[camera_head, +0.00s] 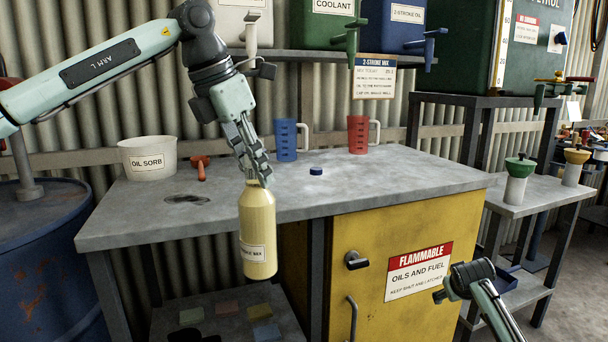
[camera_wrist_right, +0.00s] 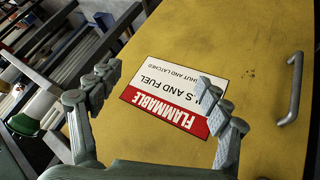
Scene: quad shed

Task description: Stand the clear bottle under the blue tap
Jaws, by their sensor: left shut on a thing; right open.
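The bottle shows in front of the bench's front edge. The blue tap (camera_head: 424,46) is on the front of the blue "2-STROKE OIL" container (camera_head: 398,22), on the shelf above the back of the bench. My right gripper (camera_head: 468,280) is open and empty in front of the yellow cabinet; its spread fingers also show in the right wrist view (camera_wrist_right: 160,85).
The grey bench (camera_head: 330,190) holds a blue jug (camera_head: 286,142), a red jug (camera_head: 358,136), a small blue cap (camera_head: 316,171), a red-orange tool (camera_head: 201,168) and an "OIL SORB" tub (camera_head: 148,160). The yellow cabinet (camera_head: 380,240) is below. The bench's right part is clear.

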